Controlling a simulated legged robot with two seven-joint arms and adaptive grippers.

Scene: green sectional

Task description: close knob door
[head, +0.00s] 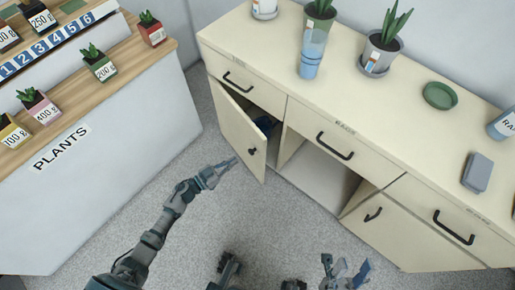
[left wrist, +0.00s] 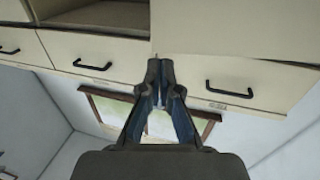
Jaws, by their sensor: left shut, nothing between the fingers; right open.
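The cream knob door (head: 235,130) stands open on the left of the cabinet, with a dark round knob (head: 252,152) near its free edge. My left gripper (head: 230,163) is shut and empty, close to the door's outer face, left of and slightly below the knob. I cannot tell whether it touches the door. In the left wrist view, the shut fingertips (left wrist: 160,62) point at the cabinet front, which appears upside down; a pale panel (left wrist: 230,28) is to their right. The knob is not seen there. My right gripper (head: 345,270) is open and empty over the floor, low in the head view.
The cabinet has drawers with black handles (head: 335,146), an open middle compartment (head: 318,172) and a right lower door (head: 375,212). A dark item (head: 265,124) shows inside behind the open door. A plant stand (head: 90,150) is left; grey floor (head: 185,225) between is clear.

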